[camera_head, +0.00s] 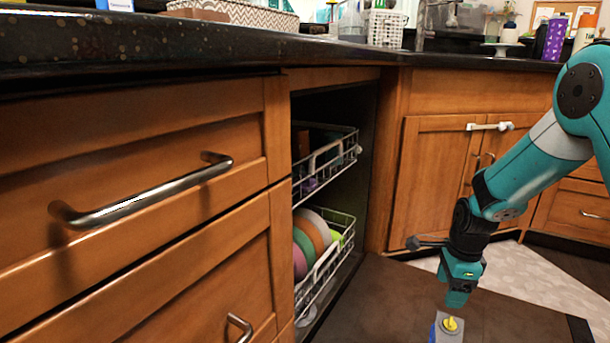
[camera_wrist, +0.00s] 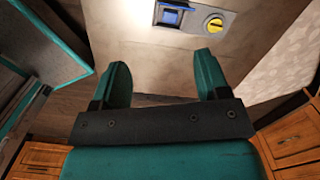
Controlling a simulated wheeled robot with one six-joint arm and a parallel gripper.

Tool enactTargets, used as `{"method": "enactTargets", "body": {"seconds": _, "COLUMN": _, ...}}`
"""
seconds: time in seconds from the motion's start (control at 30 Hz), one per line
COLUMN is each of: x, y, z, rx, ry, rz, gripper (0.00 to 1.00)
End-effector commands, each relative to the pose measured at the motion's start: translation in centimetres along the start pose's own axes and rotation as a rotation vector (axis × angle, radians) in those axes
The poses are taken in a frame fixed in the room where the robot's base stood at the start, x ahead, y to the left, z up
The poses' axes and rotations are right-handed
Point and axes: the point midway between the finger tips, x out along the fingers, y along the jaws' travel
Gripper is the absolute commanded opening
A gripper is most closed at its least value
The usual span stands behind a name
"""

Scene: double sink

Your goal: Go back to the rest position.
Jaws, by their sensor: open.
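My gripper (camera_head: 458,297) hangs below my teal arm at the right of the head view, pointing down above the lowered dishwasher door (camera_head: 395,300). In the wrist view its two teal fingers (camera_wrist: 162,60) are spread apart with nothing between them. A dispenser unit with a blue part (camera_wrist: 172,15) and a yellow round knob (camera_wrist: 215,24) lies on the door beyond the fingertips. The knob also shows just below my gripper in the head view (camera_head: 450,324). My gripper looks apart from it.
The dishwasher holds an upper rack (camera_head: 325,160) and a lower rack (camera_head: 325,265) with colored plates (camera_head: 312,235). Wooden drawers (camera_head: 130,180) stand at left under a dark countertop (camera_head: 200,48). Cabinets (camera_head: 430,170) stand behind my arm. Pale floor matting (camera_head: 540,267) lies at right.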

Motion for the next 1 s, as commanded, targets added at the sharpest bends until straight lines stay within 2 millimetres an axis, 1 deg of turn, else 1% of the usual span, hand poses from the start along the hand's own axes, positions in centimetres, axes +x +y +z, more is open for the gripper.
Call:
{"method": "enactTargets", "body": {"seconds": 0.03, "x": -3.6, "y": 1.1, "z": 1.9, "rx": -0.141, "ry": -0.023, "rz": -0.014, "gripper": 0.69}}
{"method": "enactTargets", "body": {"seconds": 0.07, "x": -5.2, "y": 1.9, "z": 3.0, "rx": -0.233, "ry": -0.037, "rz": -0.018, "gripper": 0.69}}
{"method": "enactTargets", "body": {"seconds": 0.1, "x": -7.2, "y": 3.2, "z": 4.3, "rx": -0.36, "ry": -0.055, "rz": -0.024, "gripper": 0.69}}
{"method": "enactTargets", "body": {"seconds": 0.17, "x": -10.2, "y": 5.2, "z": 6.2, "rx": -0.552, "ry": -0.082, "rz": -0.037, "gripper": 0.69}}
{"method": "enactTargets", "body": {"seconds": 0.2, "x": -12.1, "y": 6.7, "z": 7.3, "rx": -0.682, "ry": -0.099, "rz": -0.046, "gripper": 0.69}}
{"method": "enactTargets", "body": {"seconds": 0.27, "x": -14.8, "y": 9.2, "z": 9.0, "rx": -0.883, "ry": -0.125, "rz": -0.064, "gripper": 0.69}}
{"method": "enactTargets", "body": {"seconds": 0.3, "x": -16.6, "y": 11.0, "z": 9.9, "rx": -1.018, "ry": -0.141, "rz": -0.078, "gripper": 0.69}}
{"method": "enactTargets", "body": {"seconds": 0.37, "x": -19.0, "y": 13.8, "z": 11.2, "rx": -1.223, "ry": -0.164, "rz": -0.104, "gripper": 0.69}}
{"method": "enactTargets", "body": {"seconds": 0.4, "x": -20.5, "y": 15.7, "z": 11.8, "rx": -1.357, "ry": -0.178, "rz": -0.12, "gripper": 0.69}}
{"method": "enactTargets", "body": {"seconds": 0.47, "x": -22.4, "y": 18.4, "z": 12.6, "rx": -1.546, "ry": -0.197, "rz": -0.148, "gripper": 0.69}}
{"method": "enactTargets", "body": {"seconds": 0.5, "x": -23.5, "y": 20.2, "z": 13.0, "rx": -1.665, "ry": -0.208, "rz": -0.167, "gripper": 0.69}}
{"method": "enactTargets", "body": {"seconds": 0.6, "x": -25.6, "y": 24.1, "z": 13.5, "rx": -1.929, "ry": -0.228, "rz": -0.214, "gripper": 0.69}}
{"method": "enactTargets", "body": {"seconds": 0.8, "x": -28.6, "y": 31.0, "z": 13.5, "rx": -2.387, "ry": -0.255, "rz": -0.314, "gripper": 0.69}}
{"method": "enactTargets", "body": {"seconds": 0.83, "x": -29.3, "y": 31.5, "z": 13.6, "rx": -2.426, "ry": -0.257, "rz": -0.322, "gripper": 0.69}}
{"method": "enactTargets", "body": {"seconds": 0.9, "x": -31.2, "y": 31.0, "z": 13.7, "rx": -2.408, "ry": -0.258, "rz": -0.314, "gripper": 0.69}}
{"method": "enactTargets", "body": {"seconds": 0.97, "x": -32.5, "y": 30.9, "z": 13.8, "rx": -2.406, "ry": -0.258, "rz": -0.314, "gripper": 0.69}}
{"method": "enactTargets", "body": {"seconds": 1.0, "x": -33.5, "y": 30.9, "z": 13.8, "rx": -2.405, "ry": -0.258, "rz": -0.314, "gripper": 0.69}}
